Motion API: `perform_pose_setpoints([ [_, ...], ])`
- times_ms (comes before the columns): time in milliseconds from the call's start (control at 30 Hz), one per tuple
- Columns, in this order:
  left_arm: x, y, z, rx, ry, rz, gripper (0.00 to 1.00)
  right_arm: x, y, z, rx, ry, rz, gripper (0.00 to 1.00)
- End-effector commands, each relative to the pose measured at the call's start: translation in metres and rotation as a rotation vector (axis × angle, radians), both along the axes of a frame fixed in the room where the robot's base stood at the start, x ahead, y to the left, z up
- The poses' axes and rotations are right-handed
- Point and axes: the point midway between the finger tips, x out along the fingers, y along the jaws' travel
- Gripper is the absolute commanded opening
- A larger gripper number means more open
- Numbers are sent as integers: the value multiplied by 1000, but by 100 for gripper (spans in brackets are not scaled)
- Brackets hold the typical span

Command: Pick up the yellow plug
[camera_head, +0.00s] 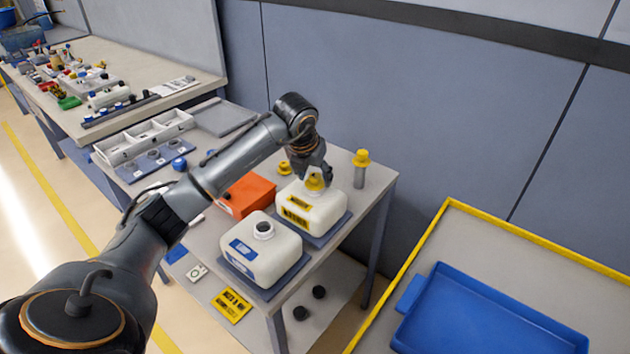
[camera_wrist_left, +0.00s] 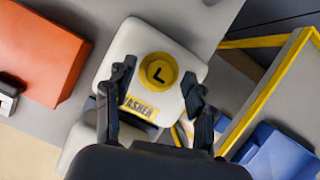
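A yellow plug (camera_head: 315,183) with a dark L-shaped mark sits on top of the white container with a yellow label (camera_head: 297,212). The plug also shows in the wrist view (camera_wrist_left: 158,71), where the label's visible letters read "ASHER". My left gripper (camera_head: 313,176) points down over this plug. Its fingers (camera_wrist_left: 158,88) are open, one on each side of the plug and apart from it. A second yellow plug-like piece (camera_head: 361,157) tops a grey post behind and to the right. My right gripper is not in view.
A white container with a blue label and dark-topped neck (camera_head: 262,247) stands in front. An orange box (camera_head: 246,194) lies left of the containers. A blue tray (camera_head: 485,315) lies in a yellow-edged area at right. A wall closes the back.

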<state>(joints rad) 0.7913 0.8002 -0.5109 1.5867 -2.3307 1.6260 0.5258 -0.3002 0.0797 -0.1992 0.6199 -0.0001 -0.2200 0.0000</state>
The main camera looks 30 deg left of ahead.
Motion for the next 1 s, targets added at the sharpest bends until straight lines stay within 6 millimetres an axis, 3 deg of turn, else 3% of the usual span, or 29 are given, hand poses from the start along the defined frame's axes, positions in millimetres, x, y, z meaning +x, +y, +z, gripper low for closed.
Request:
perform_pose_setpoints([
  [33,0,0,0,0,0,0,41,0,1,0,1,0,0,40],
  [167,0,0,0,0,0,0,15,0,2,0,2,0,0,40],
  [667,0,0,7,1,-3,0,14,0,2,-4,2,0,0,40],
  [833,1,1,30,2,-8,2,14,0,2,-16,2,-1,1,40],
  [1000,-30,4,67,5,-8,2,14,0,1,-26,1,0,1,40],
])
